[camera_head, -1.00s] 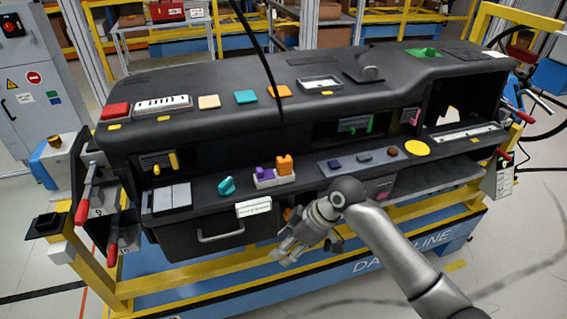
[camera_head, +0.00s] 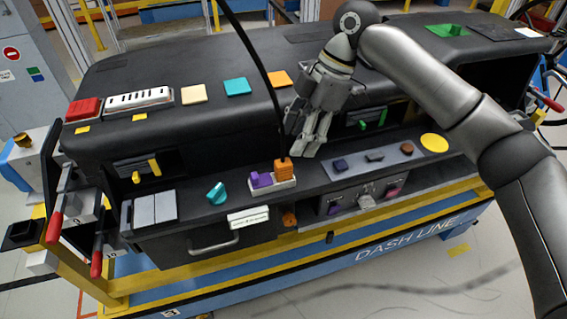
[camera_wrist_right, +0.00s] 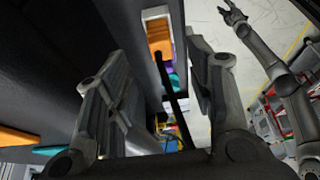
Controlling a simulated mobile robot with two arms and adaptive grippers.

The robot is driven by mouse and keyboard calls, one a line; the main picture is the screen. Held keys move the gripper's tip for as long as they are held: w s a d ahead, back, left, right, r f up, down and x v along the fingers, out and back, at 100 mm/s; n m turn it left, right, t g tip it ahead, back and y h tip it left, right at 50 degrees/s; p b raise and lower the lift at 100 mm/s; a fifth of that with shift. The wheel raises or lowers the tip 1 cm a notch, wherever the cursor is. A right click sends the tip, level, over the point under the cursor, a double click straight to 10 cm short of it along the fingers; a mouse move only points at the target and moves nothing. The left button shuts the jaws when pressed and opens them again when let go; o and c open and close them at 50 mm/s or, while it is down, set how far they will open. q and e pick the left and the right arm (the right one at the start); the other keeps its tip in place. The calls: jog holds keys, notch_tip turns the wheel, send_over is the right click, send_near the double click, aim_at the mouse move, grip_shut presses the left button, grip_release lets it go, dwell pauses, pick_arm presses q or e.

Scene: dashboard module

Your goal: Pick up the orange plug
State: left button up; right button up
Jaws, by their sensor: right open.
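The orange plug (camera_head: 284,167) stands upright in a white holder (camera_head: 271,186) beside a purple plug (camera_head: 261,180), on the dashboard's front ledge. My right gripper (camera_head: 302,152) is open and empty. It points down, just right of and slightly above the orange plug in the head view. In the right wrist view the orange plug (camera_wrist_right: 159,36) shows between the two spread fingers (camera_wrist_right: 165,95), beyond their tips, with its white holder around it. My left gripper (camera_wrist_right: 232,12) shows small at the top of the right wrist view; its jaw state is unclear.
A black cable (camera_head: 262,75) hangs down close to the orange plug and between my right fingers in the wrist view. A teal knob (camera_head: 216,193) sits left of the holder. A grey button panel (camera_head: 354,171) lies right of it. The dashboard top (camera_head: 225,60) rises behind.

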aim_at(285, 162)
jog(key=shift+s+a+f, duration=0.25)
jog(key=shift+f, duration=0.25)
jog(key=shift+s+a+f, duration=0.25)
jog(key=shift+f, duration=0.25)
jog(key=shift+s+a+f, duration=0.1)
jog(key=shift+a+f, duration=0.05)
jog(key=shift+f, duration=0.1)
jog(key=x, duration=0.1)
jog(key=p+x, duration=0.1)
jog(key=x, duration=0.1)
jog(key=p+x, duration=0.1)
jog(key=shift+w+f, duration=0.15)
jog(key=shift+w, duration=0.2)
jog(key=shift+s+a+f, duration=0.1)
jog(key=shift+a+f, duration=0.15)
jog(key=shift+f, duration=0.25)
jog(key=shift+c, duration=0.9)
pick_arm(q)
jog(key=r, duration=0.1)
jog(key=s+r, duration=0.1)
jog(key=shift+r, duration=0.35)
pick_arm(e)
grip_shut()
